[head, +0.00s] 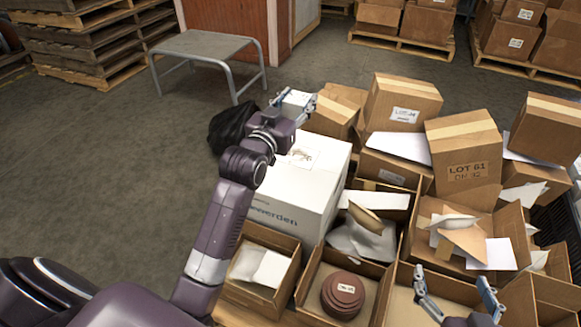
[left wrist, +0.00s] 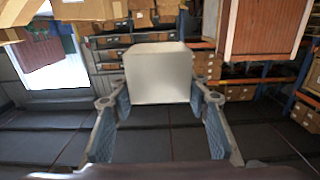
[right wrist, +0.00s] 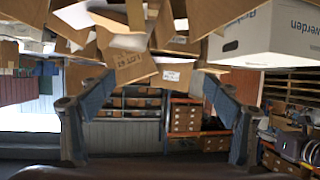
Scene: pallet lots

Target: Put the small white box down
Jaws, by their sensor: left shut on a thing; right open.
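The small white box (head: 297,97) is held by my left gripper (head: 299,105), above the far end of the big white carton (head: 290,205). In the left wrist view the small white box (left wrist: 158,75) sits between the two fingers (left wrist: 160,98), which are shut on its sides. Whether its underside touches anything cannot be told. My right gripper (head: 454,284) is open and empty over the open cartons at the lower right. In the right wrist view its fingers (right wrist: 158,90) are wide apart with nothing between them.
Several brown cartons are heaped to the right, including one marked LOT 61 (head: 465,160). A black bag (head: 232,128) lies beside the left gripper. A grey metal table (head: 205,46) stands further back with a bare top. The floor at left (head: 90,170) is clear.

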